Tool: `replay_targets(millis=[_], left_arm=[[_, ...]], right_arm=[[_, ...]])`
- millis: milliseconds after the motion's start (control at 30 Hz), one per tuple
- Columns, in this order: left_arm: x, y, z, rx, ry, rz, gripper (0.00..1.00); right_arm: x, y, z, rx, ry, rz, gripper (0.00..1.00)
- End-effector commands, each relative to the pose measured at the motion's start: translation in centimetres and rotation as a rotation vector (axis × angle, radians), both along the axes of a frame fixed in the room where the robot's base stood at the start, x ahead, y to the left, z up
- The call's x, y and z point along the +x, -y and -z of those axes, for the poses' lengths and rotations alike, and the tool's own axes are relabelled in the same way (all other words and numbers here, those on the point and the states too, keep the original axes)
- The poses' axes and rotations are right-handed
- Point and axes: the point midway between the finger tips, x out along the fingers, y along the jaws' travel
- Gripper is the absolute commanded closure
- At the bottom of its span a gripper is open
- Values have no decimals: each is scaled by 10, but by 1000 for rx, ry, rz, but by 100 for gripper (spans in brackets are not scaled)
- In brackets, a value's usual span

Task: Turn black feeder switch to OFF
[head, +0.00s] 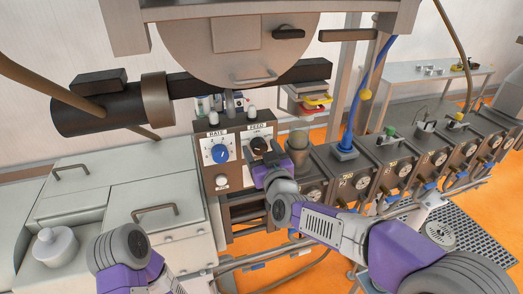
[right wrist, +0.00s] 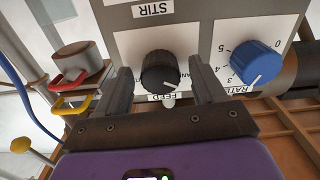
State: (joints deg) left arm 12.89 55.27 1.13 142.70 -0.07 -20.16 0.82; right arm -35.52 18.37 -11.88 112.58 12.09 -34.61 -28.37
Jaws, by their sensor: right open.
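The black feeder switch (right wrist: 161,72) is a round ridged knob on a white panel marked FEED, with a white pointer line. It also shows in the head view (head: 259,145), partly covered by my right gripper (head: 262,163). In the right wrist view my right gripper (right wrist: 160,88) is open, with one finger on each side of the black knob. There appear to be gaps between fingers and knob; whether either touches is unclear. The knob's printed positions are mostly hidden. My left arm shows at the bottom of the head view, its gripper out of sight.
A blue RATE knob (right wrist: 256,63) sits close beside the right gripper's finger; it also shows in the head view (head: 219,153). A row of gauge boxes (head: 390,160) stands right of the panel.

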Motion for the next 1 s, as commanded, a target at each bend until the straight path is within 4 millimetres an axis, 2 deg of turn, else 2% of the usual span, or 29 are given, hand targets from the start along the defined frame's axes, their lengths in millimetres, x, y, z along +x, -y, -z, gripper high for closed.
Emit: replay_targets(millis=[133, 500, 767, 1000], left_arm=[[0, 0, 0, 0, 0, 0, 100], [0, 0, 0, 0, 0, 0, 100], [0, 0, 4, 0, 0, 0, 100], [0, 0, 21, 0, 0, 0, 100]], right_arm=[[0, 0, 0, 0, 0, 0, 31], [0, 0, 0, 0, 0, 0, 87], [0, 0, 1, 25, -7, -1, 87], [0, 0, 2, 140, -43, 0, 87]])
